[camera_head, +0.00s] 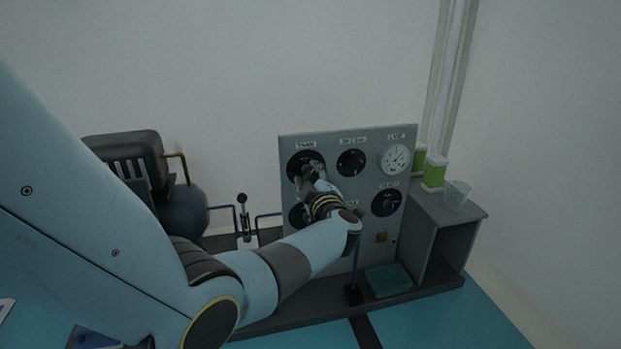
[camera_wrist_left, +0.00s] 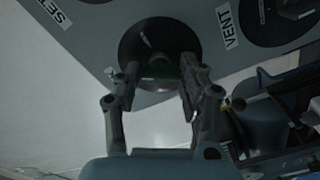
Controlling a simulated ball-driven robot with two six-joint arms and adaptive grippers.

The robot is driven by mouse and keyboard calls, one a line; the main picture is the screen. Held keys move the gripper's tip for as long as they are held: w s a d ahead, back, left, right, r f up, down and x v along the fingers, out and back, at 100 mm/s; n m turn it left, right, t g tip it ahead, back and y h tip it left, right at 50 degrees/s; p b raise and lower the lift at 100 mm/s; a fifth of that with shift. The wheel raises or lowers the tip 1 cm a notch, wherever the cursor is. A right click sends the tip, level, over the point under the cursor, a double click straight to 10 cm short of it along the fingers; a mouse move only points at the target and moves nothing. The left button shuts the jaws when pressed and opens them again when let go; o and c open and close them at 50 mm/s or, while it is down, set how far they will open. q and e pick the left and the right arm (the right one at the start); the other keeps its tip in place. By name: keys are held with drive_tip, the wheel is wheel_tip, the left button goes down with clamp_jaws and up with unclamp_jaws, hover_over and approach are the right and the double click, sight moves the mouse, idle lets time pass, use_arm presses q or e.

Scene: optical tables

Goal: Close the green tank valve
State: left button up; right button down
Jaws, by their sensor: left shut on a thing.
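The panel (camera_head: 340,143) stands upright with several round dials and knobs. My left gripper (camera_head: 308,174) is at its upper-left black round dial (camera_head: 296,160), partly covering it. In the left wrist view, my left gripper's fingers (camera_wrist_left: 160,76) stand on either side of a dark greenish valve knob (camera_wrist_left: 157,69) at the middle of a black disc (camera_wrist_left: 150,42). The gripper is shut on this knob. The knob's turn angle is too dark to read. My right gripper is not in view.
A white gauge (camera_head: 395,157) and a black knob (camera_head: 351,162) are right of the gripper. Green-labelled containers (camera_head: 434,172) and a clear beaker (camera_head: 455,196) stand on a grey shelf (camera_head: 465,218). A dark machine (camera_head: 125,150) and a small lever (camera_head: 243,215) are at left.

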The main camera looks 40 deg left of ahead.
use_arm(q)
drive_tip(key=n, duration=0.3)
drive_tip(key=shift+f+b, duration=0.15)
drive_tip(key=shift+b, duration=0.15)
drive_tip(key=shift+n, duration=1.5)
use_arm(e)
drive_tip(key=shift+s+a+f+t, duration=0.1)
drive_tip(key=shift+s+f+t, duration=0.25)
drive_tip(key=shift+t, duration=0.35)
use_arm(q)
drive_tip(key=o, duration=1.2)
drive_tip(key=shift+c, duration=0.2)
drive_tip(key=shift+d, duration=0.1)
drive_tip(key=v, duration=0.7)
drive_tip(key=shift+s, duration=0.2)
drive_tip(key=shift+d, duration=0.1)
